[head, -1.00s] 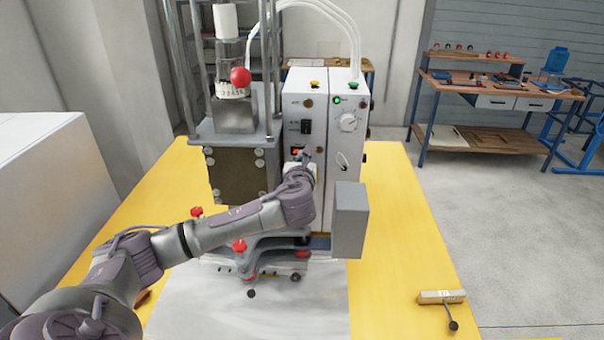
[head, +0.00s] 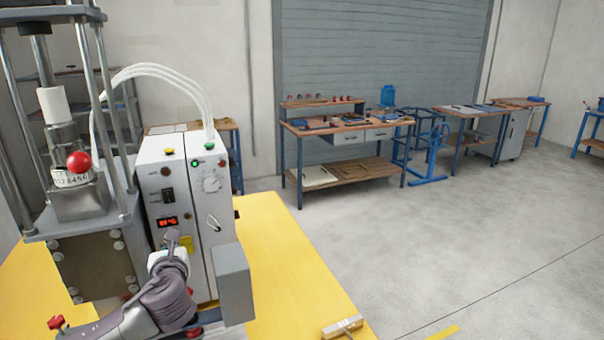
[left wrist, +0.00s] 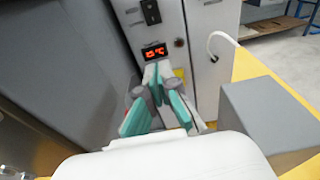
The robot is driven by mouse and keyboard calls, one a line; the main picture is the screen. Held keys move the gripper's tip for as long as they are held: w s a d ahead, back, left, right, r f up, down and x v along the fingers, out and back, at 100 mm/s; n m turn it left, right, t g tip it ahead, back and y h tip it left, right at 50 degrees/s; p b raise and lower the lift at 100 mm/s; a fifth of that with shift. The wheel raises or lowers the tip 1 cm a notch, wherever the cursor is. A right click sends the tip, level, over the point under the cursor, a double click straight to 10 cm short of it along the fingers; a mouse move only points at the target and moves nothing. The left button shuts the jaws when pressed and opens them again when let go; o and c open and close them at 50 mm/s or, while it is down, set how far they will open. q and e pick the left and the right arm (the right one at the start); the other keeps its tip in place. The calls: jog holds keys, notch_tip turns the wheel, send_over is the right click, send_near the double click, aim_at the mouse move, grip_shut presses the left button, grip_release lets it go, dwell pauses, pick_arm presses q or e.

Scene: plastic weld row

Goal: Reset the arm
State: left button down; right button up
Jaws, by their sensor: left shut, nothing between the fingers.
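My left gripper (head: 172,238) is at the front of the white control box (head: 212,215), just below its red digital display (head: 167,222). In the left wrist view the gripper (left wrist: 156,82) has its teal-padded fingers together at the tips, with nothing between them. The lit display (left wrist: 154,51) is just beyond the fingertips; whether they touch the panel I cannot tell. My left arm comes in from the lower left, largely cut off by the bottom edge. My right gripper is in neither view.
A press with a red ball knob (head: 78,162) stands left of the control box. A grey block (head: 235,285) is close to the right of my left wrist. A small handled part (head: 342,327) lies on the yellow table (head: 270,270). Workbenches (head: 345,125) stand behind, with clear floor at right.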

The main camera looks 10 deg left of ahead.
pick_arm(q)
jog(key=s+d+f+n+g+h, duration=0.5)
jog(key=s+d+f+n, duration=0.8)
jog(key=f, duration=0.5)
jog(key=s+d+f+n+g+h, duration=0.1)
jog(key=s+d+f+n+g, duration=0.1)
jog(key=s+n, duration=0.4)
jog(key=s+d+f+n+g+h, duration=0.15)
jog(key=s+n, duration=0.25)
jog(key=s, duration=0.5)
jog(key=s+d+f+n+g+h, duration=0.1)
jog(key=s+d+f+n+g, duration=0.15)
jog(key=s+n, duration=0.35)
notch_tip(320, 180, down, 29)
jog(key=s+m, duration=0.2)
jog(key=s, duration=0.1)
jog(key=s+a+f+g+b, duration=0.1)
jog(key=s+a+f+g, duration=0.1)
jog(key=s+f, duration=1.3)
jog(key=shift+s+a, duration=0.4)
jog(key=shift+a, duration=0.2)
